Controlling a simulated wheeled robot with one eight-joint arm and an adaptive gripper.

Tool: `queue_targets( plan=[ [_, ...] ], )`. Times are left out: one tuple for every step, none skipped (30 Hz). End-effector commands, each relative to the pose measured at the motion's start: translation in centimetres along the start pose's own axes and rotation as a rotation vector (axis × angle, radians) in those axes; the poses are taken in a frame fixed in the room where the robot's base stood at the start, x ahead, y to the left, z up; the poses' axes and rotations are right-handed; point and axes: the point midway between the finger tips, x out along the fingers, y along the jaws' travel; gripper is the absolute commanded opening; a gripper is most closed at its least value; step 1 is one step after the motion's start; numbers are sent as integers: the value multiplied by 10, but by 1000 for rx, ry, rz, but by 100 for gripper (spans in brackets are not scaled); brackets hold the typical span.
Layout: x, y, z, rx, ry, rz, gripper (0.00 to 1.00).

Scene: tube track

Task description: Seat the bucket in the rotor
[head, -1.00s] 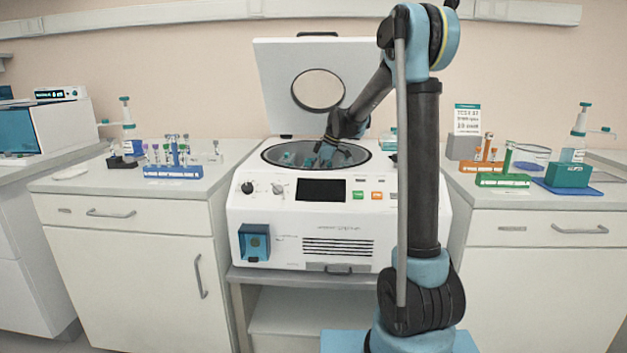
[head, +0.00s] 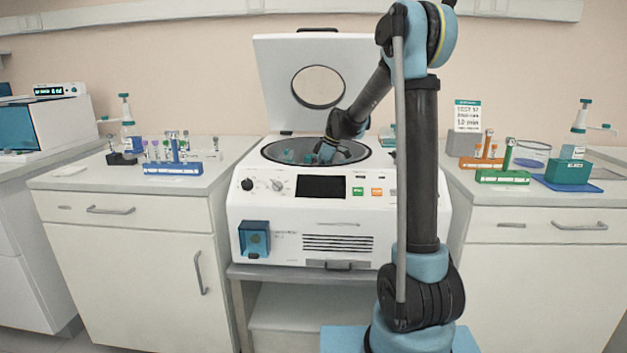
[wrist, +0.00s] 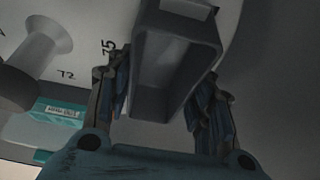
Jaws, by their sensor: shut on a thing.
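The centrifuge (head: 320,240) stands in the middle with its lid (head: 283,70) raised. My gripper (head: 328,153) reaches down into the open bowl (head: 275,150). In the wrist view, a dark grey, hollow, box-shaped bucket (wrist: 178,48) sits between the fingers of my gripper (wrist: 163,82), and the gripper is shut on it. The rotor (wrist: 75,35) shows as a pale surface with printed numbers and a round knob-like part at the left. Whether the bucket touches the rotor is hidden.
A blue tube rack (head: 172,170) is on the left bench. A green rack (head: 503,178), an orange rack (head: 480,163) and a teal box (head: 569,172) on a blue mat are on the right bench. The raised lid stands close behind my arm.

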Motion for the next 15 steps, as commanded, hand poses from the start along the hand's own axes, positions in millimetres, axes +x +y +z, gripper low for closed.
queue_targets(
  plan=[
    [0, 0, 0, 0, 0, 0, 21],
    [1, 0, 0, 0, 0, 0, 21],
    [1, 0, 0, 0, 0, 0, 21],
    [1, 0, 0, 0, 0, 0, 21],
    [1, 0, 0, 0, 0, 0, 21],
    [1, 0, 0, 0, 0, 0, 21],
    [1, 0, 0, 0, 0, 0, 21],
    [1, 0, 0, 0, 0, 0, 21],
    [1, 0, 0, 0, 0, 0, 21],
    [1, 0, 0, 0, 0, 0, 21],
    [1, 0, 0, 0, 0, 0, 21],
    [2, 0, 0, 0, 0, 0, 21],
    [2, 0, 1, 0, 0, 0, 21],
    [3, 0, 1, 0, 0, 0, 21],
    [4, 0, 1, 0, 0, 0, 21]
  ],
)
